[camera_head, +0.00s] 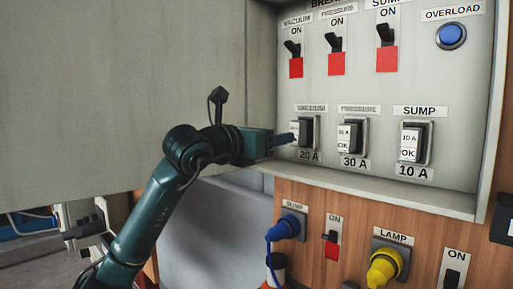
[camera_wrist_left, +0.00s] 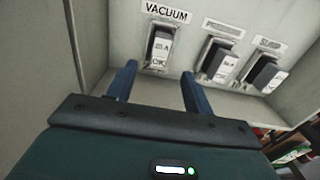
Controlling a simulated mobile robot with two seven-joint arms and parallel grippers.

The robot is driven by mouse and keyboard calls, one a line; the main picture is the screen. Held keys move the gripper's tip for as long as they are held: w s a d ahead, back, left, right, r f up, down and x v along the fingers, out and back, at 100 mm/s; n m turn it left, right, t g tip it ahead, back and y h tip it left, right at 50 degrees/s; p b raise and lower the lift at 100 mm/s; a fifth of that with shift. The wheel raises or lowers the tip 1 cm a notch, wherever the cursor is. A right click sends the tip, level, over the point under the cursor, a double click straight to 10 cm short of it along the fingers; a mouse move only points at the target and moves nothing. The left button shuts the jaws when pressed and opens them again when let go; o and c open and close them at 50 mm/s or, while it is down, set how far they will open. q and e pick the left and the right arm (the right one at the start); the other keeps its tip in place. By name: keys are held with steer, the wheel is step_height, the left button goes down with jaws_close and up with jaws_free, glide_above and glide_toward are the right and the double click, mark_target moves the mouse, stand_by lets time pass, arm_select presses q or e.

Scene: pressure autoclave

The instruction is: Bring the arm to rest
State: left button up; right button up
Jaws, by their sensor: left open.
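My left arm (camera_head: 150,205) reaches in from the lower left in the head view. Its gripper (camera_head: 284,139) is at the panel, in front of the left edge of the VACUUM 20 A fuse (camera_head: 305,130). In the left wrist view the gripper (camera_wrist_left: 158,88) has its two blue fingers spread with nothing between them. The VACUUM fuse also shows in the wrist view (camera_wrist_left: 160,46), beyond the fingers and apart from them. My right gripper is not in view.
The PRESSURE 30 A fuse (camera_head: 350,137) and SUMP 10 A fuse (camera_head: 412,142) are to the right. Breaker switches (camera_head: 334,42) and a blue OVERLOAD button (camera_head: 451,36) are above. A blue plug (camera_head: 285,228) and yellow plug (camera_head: 383,267) stick out below. A grey panel (camera_head: 110,90) fills the left.

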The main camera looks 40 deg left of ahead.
arm_select(q)
steer(key=s, duration=0.2)
steer(key=s+b, duration=0.1)
steer(key=s, duration=0.1)
steer(key=shift+s+a, duration=0.2)
steer(key=shift+s, duration=0.15)
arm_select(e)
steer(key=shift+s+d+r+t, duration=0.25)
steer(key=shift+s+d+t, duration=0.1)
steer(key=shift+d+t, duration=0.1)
